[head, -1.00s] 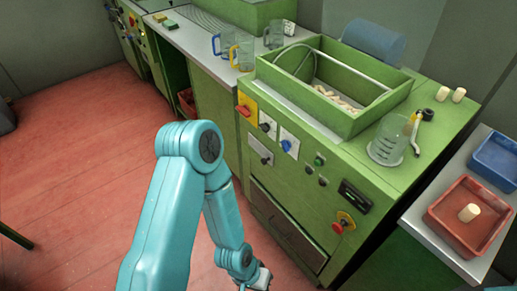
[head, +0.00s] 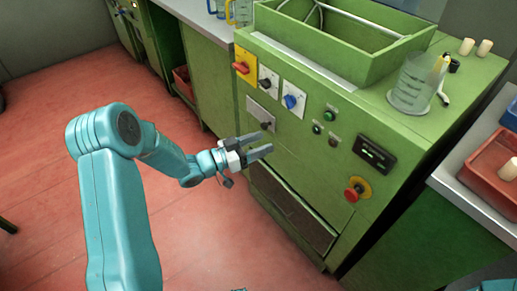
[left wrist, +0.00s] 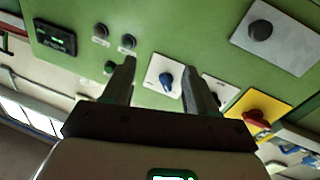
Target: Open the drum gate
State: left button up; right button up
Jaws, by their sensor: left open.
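The green machine (head: 345,180) has a control panel on its front. A grey metal plate with a dark knob (head: 265,125) sits on the panel's left; the plate also shows at upper right in the left wrist view (left wrist: 280,50). I cannot tell which part is the drum gate. A blue knob on a white plate (head: 291,101) is right of the metal plate; it also shows between my fingers in the left wrist view (left wrist: 166,79). My left gripper (head: 269,144) is open and empty, in front of the panel just below the metal plate. My right gripper is out of view.
A yellow plate with a red switch (head: 242,66) is at the panel's upper left. A red stop button (head: 355,189) is at lower right. A dark recess (head: 290,210) lies low on the front. A beaker (head: 412,85) and corks (head: 485,47) stand on top. Floor at left is clear.

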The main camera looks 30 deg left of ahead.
aim_at(262, 127)
pick_arm(q)
jog(key=s+a+f+t+y+b, duration=0.25)
jog(key=a+f+b, duration=0.45)
jog(key=a, duration=0.6)
jog(key=shift+g+y, duration=0.35)
jog(key=shift+g, duration=0.1)
jog(key=x, duration=0.5)
jog(key=b+x, duration=0.1)
jog(key=x, duration=0.4)
jog(key=b+x, duration=0.1)
jog(key=x, duration=0.4)
jog(key=shift+w+d+f, duration=0.25)
jog(key=shift+d, duration=0.1)
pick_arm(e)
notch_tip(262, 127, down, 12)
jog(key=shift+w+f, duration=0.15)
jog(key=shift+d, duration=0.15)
pick_arm(q)
grip_shut()
